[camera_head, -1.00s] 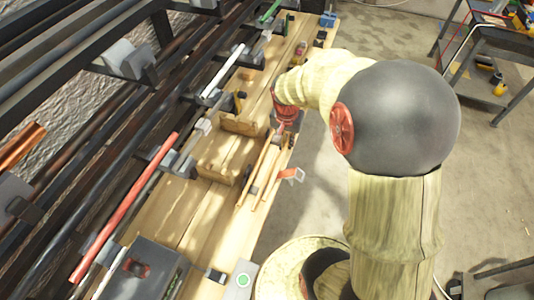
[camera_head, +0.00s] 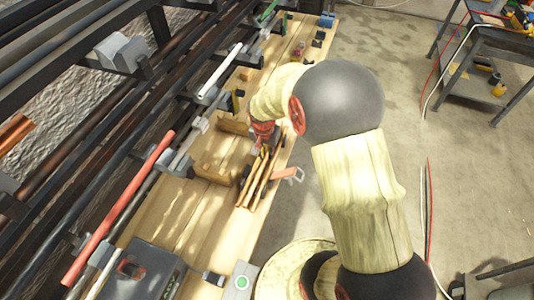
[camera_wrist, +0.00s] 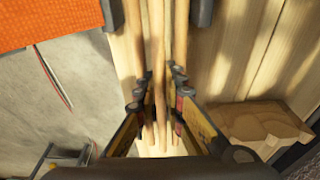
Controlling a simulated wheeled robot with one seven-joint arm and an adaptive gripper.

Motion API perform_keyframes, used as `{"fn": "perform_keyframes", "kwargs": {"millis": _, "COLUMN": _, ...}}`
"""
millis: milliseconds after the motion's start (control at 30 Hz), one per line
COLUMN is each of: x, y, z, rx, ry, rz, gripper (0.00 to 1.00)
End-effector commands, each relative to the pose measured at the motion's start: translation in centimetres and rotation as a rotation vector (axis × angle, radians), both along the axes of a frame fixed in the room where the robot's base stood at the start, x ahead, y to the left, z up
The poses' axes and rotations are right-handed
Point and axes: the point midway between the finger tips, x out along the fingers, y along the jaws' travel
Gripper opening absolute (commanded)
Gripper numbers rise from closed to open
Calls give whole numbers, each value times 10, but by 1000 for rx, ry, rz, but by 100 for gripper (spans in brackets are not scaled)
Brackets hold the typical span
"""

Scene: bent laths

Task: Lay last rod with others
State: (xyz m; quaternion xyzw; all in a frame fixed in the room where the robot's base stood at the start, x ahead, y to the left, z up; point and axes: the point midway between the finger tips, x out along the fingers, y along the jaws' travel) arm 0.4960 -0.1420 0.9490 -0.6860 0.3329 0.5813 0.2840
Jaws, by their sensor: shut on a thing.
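My gripper (camera_head: 262,140) is low over the wooden bench, at the far end of a small group of thin wooden rods (camera_head: 253,184). In the wrist view its fingers (camera_wrist: 160,96) are shut on a light wooden rod (camera_wrist: 158,50), which runs lengthwise between them. Other rods lie close on both sides of it, one at the left (camera_wrist: 142,42) and one at the right (camera_wrist: 180,40). The rods lie nearly parallel, on or just above dark supports. Whether the held rod touches the supports cannot be told.
Wooden blocks (camera_head: 213,173) stand left of the rods; one shows in the wrist view (camera_wrist: 258,124). A red bar (camera_head: 122,205) and dark rack bars lie at left.

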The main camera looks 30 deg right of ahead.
Motion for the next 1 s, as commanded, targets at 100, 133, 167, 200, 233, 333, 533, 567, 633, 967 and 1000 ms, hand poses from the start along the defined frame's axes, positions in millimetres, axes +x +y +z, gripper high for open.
{"fn": "perform_keyframes", "kwargs": {"millis": 100, "x": 0, "y": 0, "z": 0, "rx": 0, "ry": 1, "rz": 0, "gripper": 0}}
{"fn": "perform_keyframes", "kwargs": {"millis": 133, "x": -1, "y": 0, "z": 0, "rx": 0, "ry": 1, "rz": 0, "gripper": 0}}
{"fn": "perform_keyframes", "kwargs": {"millis": 167, "x": -1, "y": 0, "z": -1, "rx": 0, "ry": 1, "rz": 0, "gripper": 0}}
{"fn": "perform_keyframes", "kwargs": {"millis": 200, "x": -1, "y": 0, "z": -3, "rx": 0, "ry": 1, "rz": 0, "gripper": 0}}
{"fn": "perform_keyframes", "kwargs": {"millis": 233, "x": -1, "y": 0, "z": -4, "rx": 0, "ry": 1, "rz": 0, "gripper": 0}}
{"fn": "perform_keyframes", "kwargs": {"millis": 333, "x": -1, "y": 0, "z": -7, "rx": 1, "ry": 2, "rz": 0, "gripper": 0}}
{"fn": "perform_keyframes", "kwargs": {"millis": 533, "x": -2, "y": 0, "z": -14, "rx": 1, "ry": 5, "rz": 0, "gripper": 0}}
{"fn": "perform_keyframes", "kwargs": {"millis": 567, "x": -2, "y": 0, "z": -15, "rx": 1, "ry": 5, "rz": 0, "gripper": 0}}
{"fn": "perform_keyframes", "kwargs": {"millis": 633, "x": -2, "y": 1, "z": -15, "rx": 1, "ry": 5, "rz": 0, "gripper": 0}}
{"fn": "perform_keyframes", "kwargs": {"millis": 967, "x": -3, "y": 1, "z": -16, "rx": 2, "ry": 8, "rz": -1, "gripper": 18}}
{"fn": "perform_keyframes", "kwargs": {"millis": 1000, "x": -3, "y": 1, "z": -16, "rx": 2, "ry": 8, "rz": -1, "gripper": 18}}
